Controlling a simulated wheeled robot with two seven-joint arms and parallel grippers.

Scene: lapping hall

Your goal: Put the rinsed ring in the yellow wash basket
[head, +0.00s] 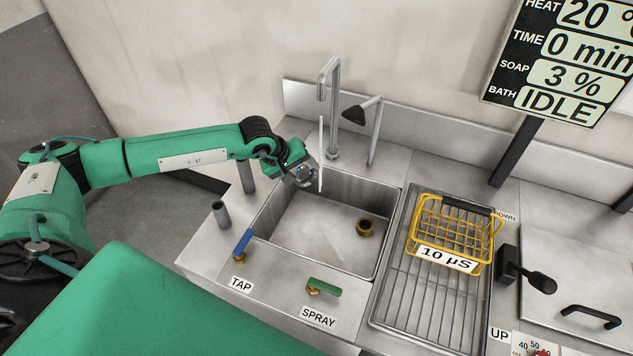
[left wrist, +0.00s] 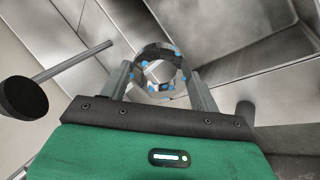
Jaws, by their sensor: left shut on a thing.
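My left gripper (head: 303,176) is over the back left of the sink, beside a thin white water stream (head: 321,155) under the tall spout. In the left wrist view, the left gripper (left wrist: 161,74) is shut on a metal ring (left wrist: 152,54), one finger on each side. The ring has several blue spots on it. In the head view the ring is too small to make out well. The yellow wash basket (head: 456,230), labelled "10 µS", stands on the wire rack right of the sink and looks empty. My right gripper is not in view.
The sink (head: 315,232) has a brass drain fitting (head: 366,227). A tall spout (head: 332,110) and a dark-headed spray arm (head: 374,125) rise behind it. A blue TAP lever (head: 243,242) and green SPRAY lever (head: 325,287) sit in front. A black lever (head: 520,270) stands right of the basket.

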